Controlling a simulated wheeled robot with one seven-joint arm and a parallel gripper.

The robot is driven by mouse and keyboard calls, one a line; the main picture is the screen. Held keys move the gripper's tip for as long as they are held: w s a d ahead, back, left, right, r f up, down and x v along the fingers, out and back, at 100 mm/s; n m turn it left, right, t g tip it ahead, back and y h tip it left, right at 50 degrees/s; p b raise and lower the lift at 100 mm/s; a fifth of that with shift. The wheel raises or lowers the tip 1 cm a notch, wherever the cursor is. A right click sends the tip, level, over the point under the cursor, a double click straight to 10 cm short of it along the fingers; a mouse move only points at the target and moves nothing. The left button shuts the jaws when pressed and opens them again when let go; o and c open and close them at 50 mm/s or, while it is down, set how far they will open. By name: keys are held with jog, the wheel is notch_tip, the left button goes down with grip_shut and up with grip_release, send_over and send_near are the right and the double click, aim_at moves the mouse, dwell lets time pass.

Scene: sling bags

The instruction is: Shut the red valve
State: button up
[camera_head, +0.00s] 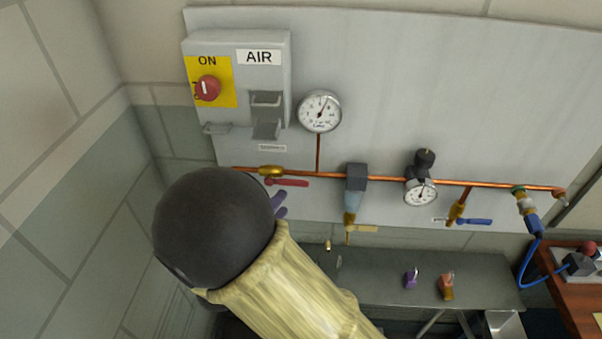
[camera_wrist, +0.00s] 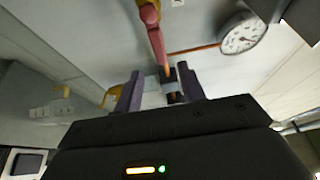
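The red valve has a red lever handle (camera_head: 288,182) and a brass body (camera_head: 271,171) on the copper pipe. The lever lies roughly along the pipe, pointing right. In the wrist view the red lever (camera_wrist: 156,40) runs down from the top toward the gap between my fingers. My gripper (camera_wrist: 160,88) is open, with one purple finger on each side of that gap. In the head view my gripper (camera_head: 280,204) shows only as purple fingertips just below the lever, the rest hidden behind my dark arm joint. I cannot tell whether a finger touches the lever.
The copper pipe (camera_head: 390,179) also carries a filter (camera_head: 355,178), a regulator gauge (camera_head: 421,192) and a blue lever (camera_head: 474,221). A round gauge (camera_head: 319,111) and a grey AIR switch box (camera_head: 276,80) are above. A grey shelf (camera_head: 385,291) with padlocks is below.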

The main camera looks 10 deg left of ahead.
aim_at(297, 185)
jog(key=p+x, duration=0.3)
jog(key=x, duration=0.7)
jog(key=shift+w+d, duration=0.2)
jog(key=shift+w, duration=0.15)
grip_shut()
